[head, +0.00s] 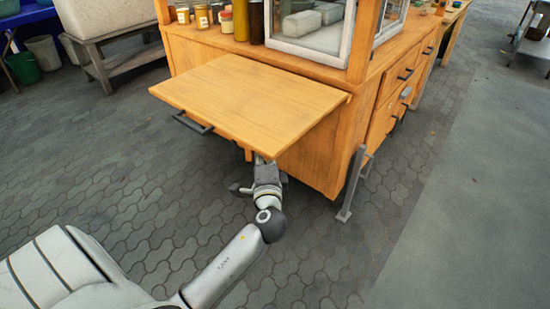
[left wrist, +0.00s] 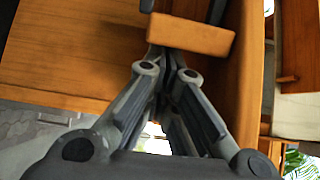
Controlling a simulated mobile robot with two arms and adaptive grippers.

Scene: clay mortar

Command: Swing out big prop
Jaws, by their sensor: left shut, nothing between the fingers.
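The wooden cart (head: 290,150) has a flat wooden leaf (head: 245,95) sticking out from its near end, with a dark handle (head: 193,124) at its front edge. In the left wrist view a short wooden piece (left wrist: 190,35) lies across just beyond my left gripper (left wrist: 175,65); it may be the end of the big prop. The gripper is shut and empty, its tips close to this piece; contact cannot be told. In the head view my left arm reaches in below the leaf, which hides the fingertips. My right gripper is not in view.
A metal leg (head: 352,185) stands at the cart's near right corner. Jars (head: 200,17) and a glass case (head: 310,25) stand on the cart top. A grey bench (head: 125,55) and a green bucket (head: 24,68) are at the back left. The paving in front is clear.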

